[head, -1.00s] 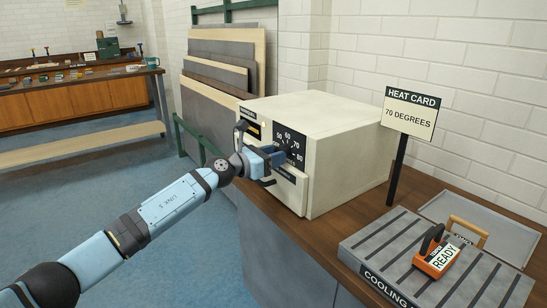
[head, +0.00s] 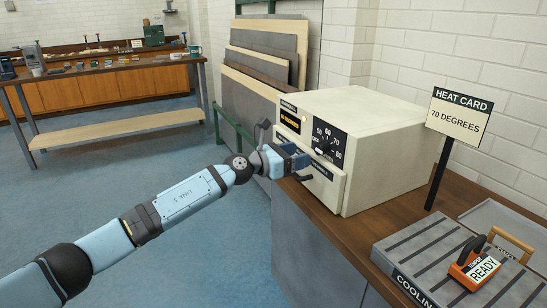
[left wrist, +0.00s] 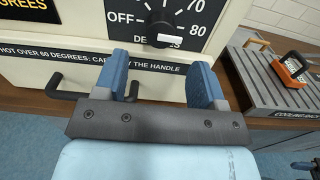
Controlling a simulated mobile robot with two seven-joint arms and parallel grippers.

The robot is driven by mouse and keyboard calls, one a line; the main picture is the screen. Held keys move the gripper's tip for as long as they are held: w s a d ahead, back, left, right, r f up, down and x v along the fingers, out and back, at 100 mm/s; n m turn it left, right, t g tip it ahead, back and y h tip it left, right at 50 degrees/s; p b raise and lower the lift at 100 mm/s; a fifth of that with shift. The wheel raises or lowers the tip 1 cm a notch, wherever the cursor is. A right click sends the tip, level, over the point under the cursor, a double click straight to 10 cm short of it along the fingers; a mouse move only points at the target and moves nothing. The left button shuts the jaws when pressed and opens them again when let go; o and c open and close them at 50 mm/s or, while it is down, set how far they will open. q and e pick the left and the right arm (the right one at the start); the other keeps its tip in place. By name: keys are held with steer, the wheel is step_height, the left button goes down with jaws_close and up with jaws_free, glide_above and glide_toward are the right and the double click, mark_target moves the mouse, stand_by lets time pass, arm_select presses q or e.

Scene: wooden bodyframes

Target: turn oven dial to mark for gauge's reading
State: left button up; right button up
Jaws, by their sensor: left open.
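The cream oven (head: 385,150) stands on the wooden counter. Its black dial plate (head: 336,136) carries white numbers 50 to 80. The black knob (head: 322,147) is partly visible; in the left wrist view the knob (left wrist: 160,20) has a pale end low down, between OFF and 80. The heat card (head: 460,115) reads 70 DEGREES. An amber display (head: 289,120) sits left of the dial, its reading unclear. My left gripper (head: 305,161) is open and empty, before the oven front, just below and left of the dial. In the left wrist view its fingers (left wrist: 162,80) are apart, below the knob.
A dark door handle (left wrist: 70,88) sticks out below the dial, close to my left fingers. A slatted cooling rack (head: 430,255) with an orange READY block (head: 475,265) stands to the right. Boards (head: 265,60) lean behind the oven. The floor at left is clear.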

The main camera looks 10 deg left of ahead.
arm_select(q)
steer(key=v, duration=0.8)
steer(key=shift+s+a+p, duration=0.2)
steer(key=shift+p, duration=0.15)
arm_select(e)
steer(key=shift+d+f, duration=0.1)
steer(key=shift+d, duration=0.1)
